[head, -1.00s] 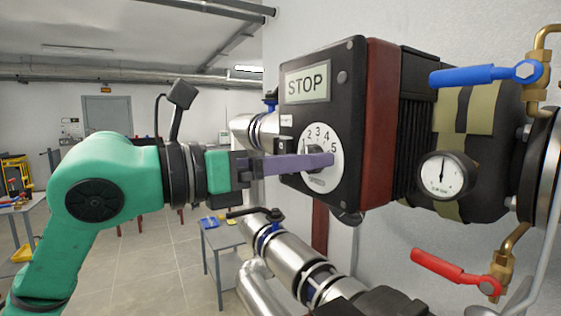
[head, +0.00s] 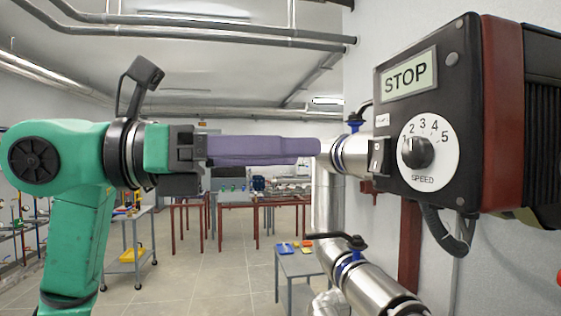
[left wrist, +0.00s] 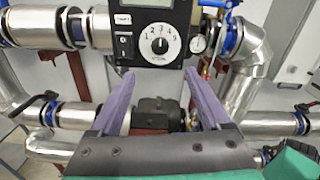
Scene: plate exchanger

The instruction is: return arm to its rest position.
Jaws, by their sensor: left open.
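My left gripper (head: 316,147) reaches across the middle of the head view, with long purple fingers seen edge-on. In the left wrist view the two fingers of my left gripper (left wrist: 160,74) stand wide apart with nothing between them. To the right in the head view is a black control box (head: 384,110) with a STOP display (head: 408,75) and a speed dial (head: 417,153). The fingertips are left of the box, apart from the dial. The dial also shows in the left wrist view (left wrist: 160,45), ahead of the fingers. My right gripper is not in view.
Silver pipes (head: 376,290) with a black-handled valve (head: 340,241) run below the box. A small grey table (head: 300,264) stands on the floor beyond. A cart (head: 130,250) stands at the left. The floor (head: 215,275) between is open.

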